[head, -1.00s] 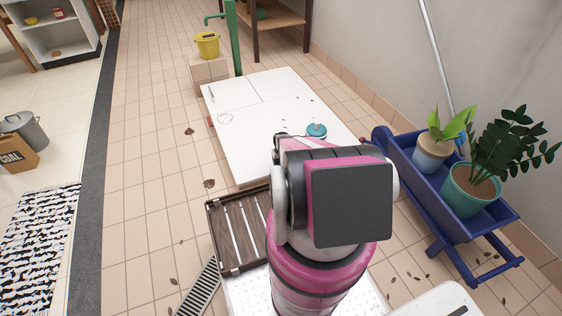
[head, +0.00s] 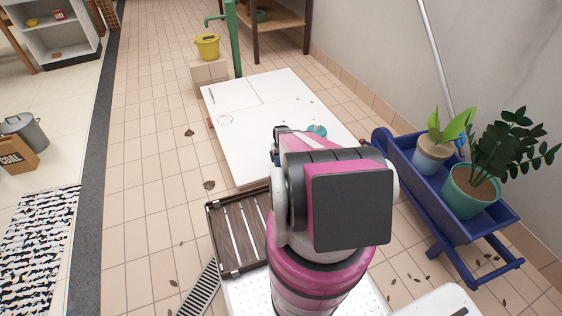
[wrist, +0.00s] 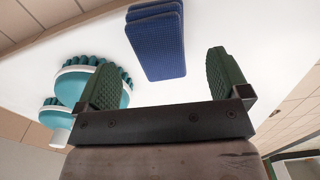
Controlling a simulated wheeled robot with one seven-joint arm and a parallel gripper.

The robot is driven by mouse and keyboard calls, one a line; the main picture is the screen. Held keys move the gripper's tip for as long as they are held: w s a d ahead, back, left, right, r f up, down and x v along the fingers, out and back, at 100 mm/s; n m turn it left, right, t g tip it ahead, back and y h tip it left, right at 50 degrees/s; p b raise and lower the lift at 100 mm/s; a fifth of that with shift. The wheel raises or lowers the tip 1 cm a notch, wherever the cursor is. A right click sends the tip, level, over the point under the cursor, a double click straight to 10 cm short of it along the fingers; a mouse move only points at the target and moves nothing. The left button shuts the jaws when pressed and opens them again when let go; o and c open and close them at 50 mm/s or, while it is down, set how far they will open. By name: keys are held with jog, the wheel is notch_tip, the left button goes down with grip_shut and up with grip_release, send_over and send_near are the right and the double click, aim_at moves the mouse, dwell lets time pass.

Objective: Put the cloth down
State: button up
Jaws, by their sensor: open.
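The cloth (wrist: 156,42) appears as a folded, dark blue textured pad on the white surface in the wrist view. I cannot find it in the head view, where my arm hides part of the table. My gripper (wrist: 167,78) is open, with its two green ridged fingers spread apart. The cloth lies beyond and between the fingers, and nothing shows gripped. Whether a finger touches it, I cannot tell.
A teal and white ridged object (wrist: 95,82) is close to the left finger; a teal item (head: 317,130) shows on the white table (head: 240,135). A slatted dark crate (head: 240,232) stands in front. A blue cart (head: 440,190) with plants is at right.

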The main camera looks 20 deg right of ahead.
notch_tip(320, 180, up, 4)
jog(key=shift+s+a+r, duration=0.1)
jog(key=shift+r, duration=0.1)
jog(key=s+a+r, duration=0.5)
jog(key=a+r, duration=0.1)
jog(key=r, duration=0.4)
jog(key=s+a+r, duration=0.6)
jog(key=r, duration=0.4)
jog(key=s+a+r, duration=0.6)
jog(key=r, duration=0.5)
jog(key=shift+a+n, duration=0.3)
jog(key=shift+s+d+r, duration=0.1)
